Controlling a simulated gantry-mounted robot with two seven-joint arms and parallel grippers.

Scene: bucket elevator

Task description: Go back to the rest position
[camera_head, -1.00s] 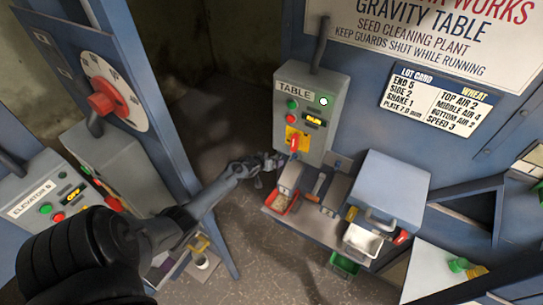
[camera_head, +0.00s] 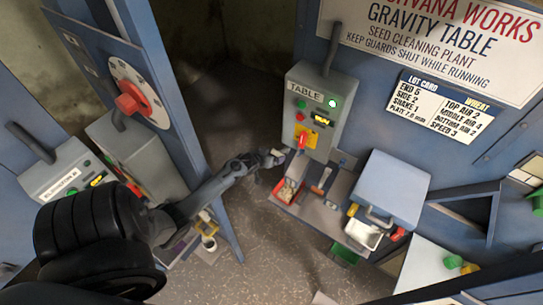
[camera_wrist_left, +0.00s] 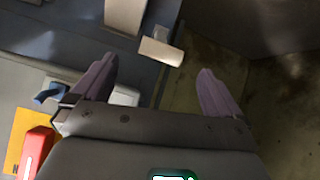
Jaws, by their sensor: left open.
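My left gripper (camera_head: 272,158) is open and empty, just left of the grey TABLE control box (camera_head: 319,78) and close to its lower left edge. The box has a lit green lamp (camera_head: 333,103) and a red switch handle (camera_head: 302,142) on a yellow plate. In the left wrist view my left gripper's fingers (camera_wrist_left: 155,80) stand wide apart with nothing between them. The red handle (camera_wrist_left: 38,150) shows at the lower left there, outside the fingers. My right gripper is not in view.
A red tray (camera_head: 277,198) with grain sits below the box, beside a grey lidded unit (camera_head: 393,185) and a white bin (camera_head: 361,238). A blue post (camera_head: 190,135) and the ELEVATOR panel (camera_head: 58,178) stand left. Dark open space lies behind my gripper.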

